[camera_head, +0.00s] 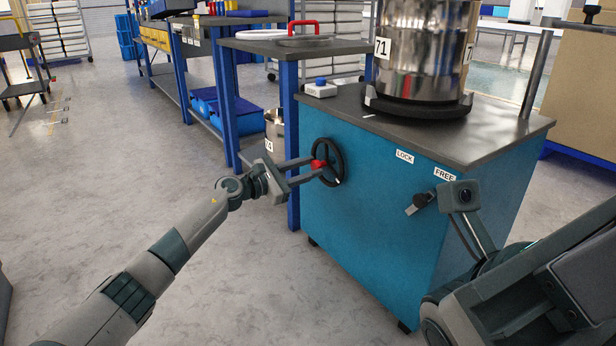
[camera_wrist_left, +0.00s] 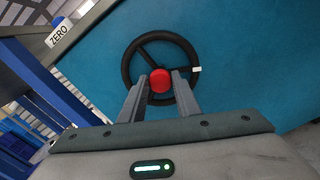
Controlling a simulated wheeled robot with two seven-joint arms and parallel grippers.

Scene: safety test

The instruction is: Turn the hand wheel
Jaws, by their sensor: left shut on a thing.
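The hand wheel (camera_head: 340,162) is a black ring with spokes and a red hub (camera_head: 319,164), on the side of a blue cabinet (camera_head: 375,225). A white mark sits on its rim, at the lower right in the head view. My left gripper (camera_head: 316,168) reaches in from the left, its fingers shut on the red hub. The left wrist view shows the wheel (camera_wrist_left: 127,66) and the hub (camera_wrist_left: 160,80) between the fingertips (camera_wrist_left: 161,88). My right gripper (camera_head: 462,197) is near the cabinet's right side. Its jaw opening cannot be made out.
LOCK (camera_head: 404,157) and FREE (camera_head: 445,174) labels stand above a dark lever (camera_head: 420,204) close to my right gripper. A steel pot (camera_head: 425,50) stands on the cabinet top. A ZERO label (camera_wrist_left: 59,33) shows in the left wrist view.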

